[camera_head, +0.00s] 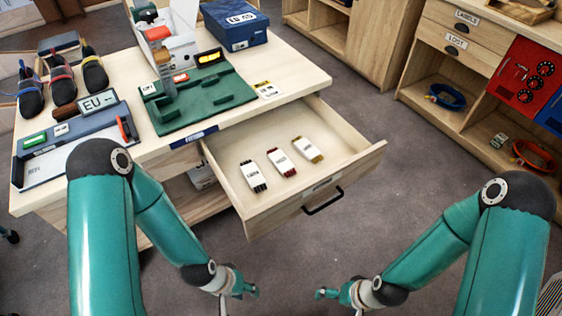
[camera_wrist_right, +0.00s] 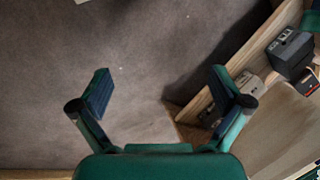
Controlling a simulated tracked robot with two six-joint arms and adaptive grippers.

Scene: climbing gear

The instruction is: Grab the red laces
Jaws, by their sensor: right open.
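Three banded lace packs lie in the open drawer (camera_head: 240,215). The red laces (camera_head: 281,162), a white-wrapped pack with dark red ends, lie in the middle. The black laces (camera_head: 253,176) are to their left and the yellow laces (camera_head: 307,150) to their right. My left gripper (camera_head: 250,291) is low in front of the drawer, apart from the packs; its jaw opening is unclear. My right gripper (camera_head: 326,293) is also in front of the drawer, to the right. In the right wrist view it (camera_wrist_right: 160,85) is open and empty above the floor.
The drawer handle (camera_head: 323,202) sticks out at the front. The table above holds a green mat (camera_head: 190,115), several shoes (camera_head: 62,87), a grey tray (camera_head: 45,170) and a blue box (camera_head: 235,25). Shelves (camera_head: 470,115) stand at the right. Carpet between is clear.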

